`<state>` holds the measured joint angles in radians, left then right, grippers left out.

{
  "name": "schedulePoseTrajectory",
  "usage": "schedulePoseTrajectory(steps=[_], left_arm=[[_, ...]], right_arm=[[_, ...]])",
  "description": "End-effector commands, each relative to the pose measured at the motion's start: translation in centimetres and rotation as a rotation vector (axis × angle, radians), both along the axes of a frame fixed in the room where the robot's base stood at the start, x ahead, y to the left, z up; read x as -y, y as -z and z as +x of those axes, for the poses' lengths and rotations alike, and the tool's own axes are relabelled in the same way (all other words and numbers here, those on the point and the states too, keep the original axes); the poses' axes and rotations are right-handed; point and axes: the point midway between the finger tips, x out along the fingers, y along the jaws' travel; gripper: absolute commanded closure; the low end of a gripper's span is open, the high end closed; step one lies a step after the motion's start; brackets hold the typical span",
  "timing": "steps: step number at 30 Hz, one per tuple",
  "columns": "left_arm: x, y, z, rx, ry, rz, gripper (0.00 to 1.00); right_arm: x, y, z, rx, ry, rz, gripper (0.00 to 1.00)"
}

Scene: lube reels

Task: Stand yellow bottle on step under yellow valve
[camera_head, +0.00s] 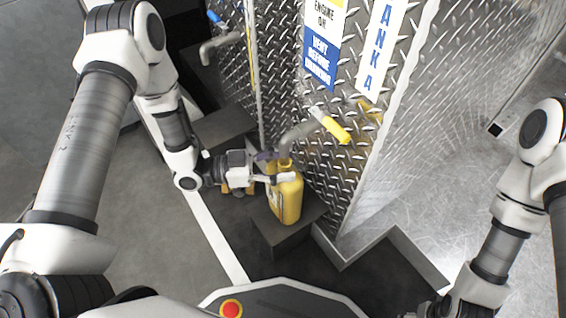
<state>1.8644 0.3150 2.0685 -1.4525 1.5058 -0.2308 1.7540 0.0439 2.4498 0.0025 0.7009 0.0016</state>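The yellow bottle (288,203) stands upright on the dark step (283,238), against the diamond-plate wall. Its top is below the spout of the yellow-handled valve (336,130), with the neck partly hidden by the spout and my gripper. My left gripper (278,168) reaches in from the left at the bottle's upper part, with a finger across its near side. I cannot tell whether the fingers press on the bottle or are only around it. My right gripper (428,309) is at the bottom edge, mostly cut off.
A blue-handled valve (215,17) with its spout is further left, above another dark step (222,122). Signs (324,45) hang on the wall above the yellow valve. A metal-edged dark recess (385,275) lies right of the step. Open grey floor is at left.

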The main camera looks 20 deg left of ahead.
Motion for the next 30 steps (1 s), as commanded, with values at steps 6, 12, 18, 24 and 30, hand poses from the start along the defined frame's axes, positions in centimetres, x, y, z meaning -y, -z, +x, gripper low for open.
schedulePoseTrajectory(steps=[6, 12, 18, 24, 30], left_arm=[[-1.2, -0.7, -0.4, -0.001, -0.005, -0.003, 0.47], [-5.8, -1.1, -2.3, -0.001, -0.008, -0.001, 0.47], [-9.9, -0.7, -4.1, 0.001, -0.004, 0.001, 0.47], [-11.1, -0.3, -4.8, 0.000, 0.000, 0.001, 0.47], [-8.9, 1.8, -3.2, -0.156, -0.099, 0.071, 0.47]], right_arm=[[0.0, -1.2, 0.0, -0.001, -0.001, 0.000, 0.32], [-0.1, -4.1, -0.1, -0.004, -0.006, 0.001, 0.32], [-0.1, -6.0, -0.2, -0.005, -0.008, 0.001, 0.32], [-0.1, -6.3, -0.2, -0.005, -0.007, 0.001, 0.32], [-0.1, -6.2, -0.2, -0.005, -0.007, 0.001, 0.32]])
